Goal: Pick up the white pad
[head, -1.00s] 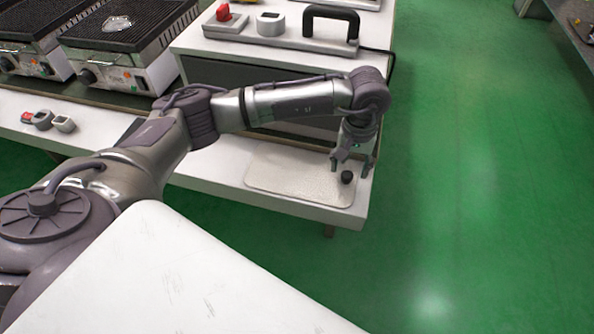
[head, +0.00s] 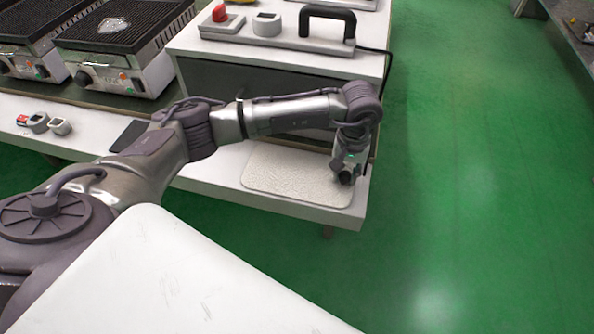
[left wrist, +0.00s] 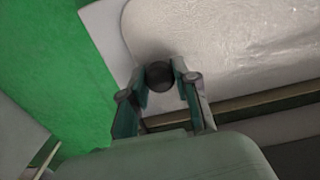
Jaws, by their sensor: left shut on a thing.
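The white pad (head: 290,174) is a flat, textured, rounded plate with a small black knob near its right end. It lies flat on the white counter near the right corner. My left gripper (head: 346,173) is low over that end, shut on the knob. In the left wrist view the knob (left wrist: 159,76) sits between the two fingertips of the left gripper (left wrist: 161,82), and the pad (left wrist: 225,35) spreads to the upper right. My right gripper is not in view.
Behind the pad stands a raised unit with a black-handled press (head: 326,28) and a red button (head: 220,13). Grills (head: 122,50) and small devices (head: 40,122) are to the left. A white surface (head: 160,280) fills the front. Green floor is open on the right.

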